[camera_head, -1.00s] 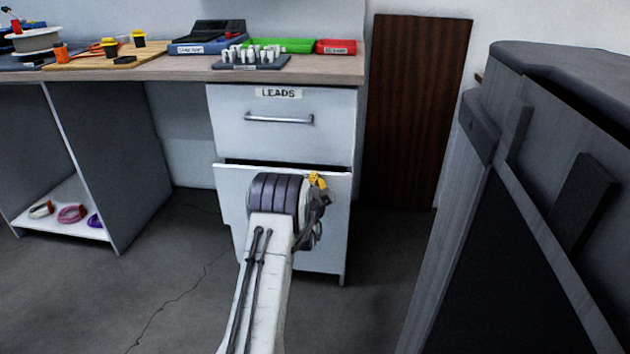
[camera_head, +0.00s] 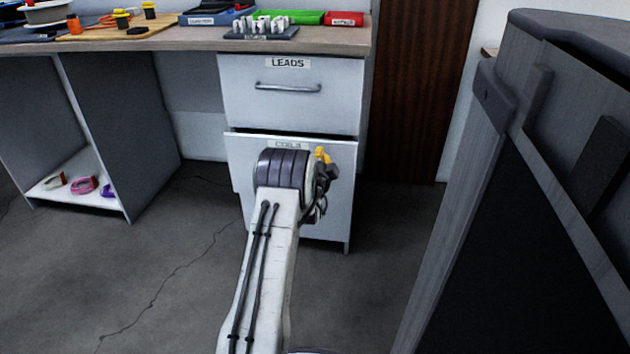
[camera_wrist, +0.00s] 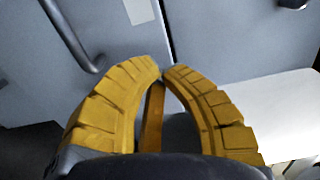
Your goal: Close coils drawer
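The coils drawer (camera_head: 239,160) is the lower white drawer of the cabinet. Its label shows just above my wrist in the head view. Its front appears to stand out a little, with a thin dark gap along its top. My arm hides the middle of the front and its handle. My gripper (camera_wrist: 164,68) has yellow ribbed fingers with their tips together and nothing seen between them. It is close to the drawer fronts, near the gap between them; I cannot tell whether it touches. The coils drawer handle (camera_wrist: 75,38) shows at left in the wrist view.
The leads drawer (camera_head: 240,105) above is shut. The worktop (camera_head: 200,40) holds a vial rack (camera_head: 262,28), a green tray (camera_head: 290,17) and a red bin (camera_head: 344,19). A tall grey cabinet (camera_head: 470,170) stands close on the right. Floor (camera_head: 170,290) at left is clear.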

